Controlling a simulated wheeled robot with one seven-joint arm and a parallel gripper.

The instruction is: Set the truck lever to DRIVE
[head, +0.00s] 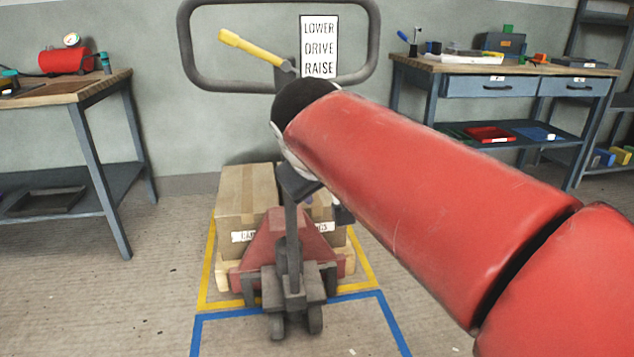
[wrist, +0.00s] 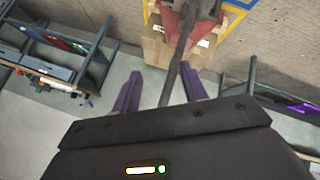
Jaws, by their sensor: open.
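The yellow lever (head: 250,47) is mounted on the truck's grey handle loop (head: 187,50). It slants up and to the left from its pivot. A white sign (head: 319,47) beside it reads LOWER, DRIVE, RAISE from top to bottom. The red pallet truck (head: 268,243) stands below. In the wrist view my gripper (wrist: 161,69) is open, its two purple fingers apart. The truck's dark shaft (wrist: 177,68) shows between them; I cannot tell how near it is. The lever is not visible in the wrist view. My arm hides my gripper's fingers in the head view.
Boxes (head: 247,192) lie on the truck's pallet, inside yellow and blue floor lines. A wooden-topped bench (head: 105,83) stands at left, and a bench with drawers (head: 490,84) stands at right. The floor between the truck and the left bench is clear.

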